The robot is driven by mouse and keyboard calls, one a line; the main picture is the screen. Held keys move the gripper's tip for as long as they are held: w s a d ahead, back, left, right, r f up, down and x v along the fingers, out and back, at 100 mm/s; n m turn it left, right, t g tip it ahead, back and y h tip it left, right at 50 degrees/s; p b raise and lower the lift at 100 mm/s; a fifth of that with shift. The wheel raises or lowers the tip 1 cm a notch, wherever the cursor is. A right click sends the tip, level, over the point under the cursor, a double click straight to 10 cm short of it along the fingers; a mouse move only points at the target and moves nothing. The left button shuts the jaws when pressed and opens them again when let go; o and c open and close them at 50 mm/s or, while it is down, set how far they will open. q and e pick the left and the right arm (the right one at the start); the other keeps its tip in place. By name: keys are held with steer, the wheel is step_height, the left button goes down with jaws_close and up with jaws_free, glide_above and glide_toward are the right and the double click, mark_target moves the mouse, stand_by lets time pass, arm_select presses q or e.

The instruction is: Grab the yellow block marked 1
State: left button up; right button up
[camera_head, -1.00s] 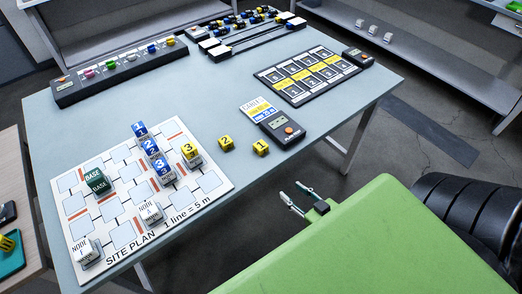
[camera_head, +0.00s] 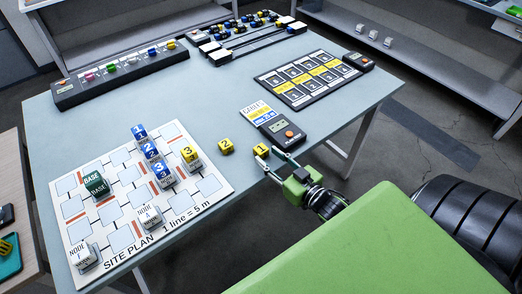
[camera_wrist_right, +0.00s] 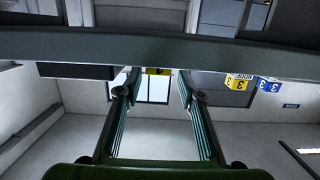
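The yellow block marked 1 (camera_head: 261,150) sits on the table near its front edge, just right of the yellow block marked 2 (camera_head: 226,146). My right gripper (camera_head: 268,156) is open and reaches in from the right over the table edge. Its fingertips are close to block 1; contact cannot be told. In the right wrist view, the two fingers (camera_wrist_right: 156,88) are spread, and a small part of a yellow block (camera_wrist_right: 157,71) shows between them. My left gripper is not in view.
A yellow 3 block (camera_head: 191,158) and a blue 3 block (camera_head: 162,171) stand on the site plan board (camera_head: 205,204). A dark meter (camera_head: 280,129) with a card lies behind block 1.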

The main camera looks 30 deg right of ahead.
mark_target(265, 153)
steer(key=w, duration=0.3)
steer(key=w+f, duration=0.1)
steer(key=w, duration=0.1)
steer(key=shift+w+a+p, duration=0.1)
steer(key=shift+p, duration=0.25)
steer(key=shift+r, duration=0.1)
steer(key=c, duration=0.7)
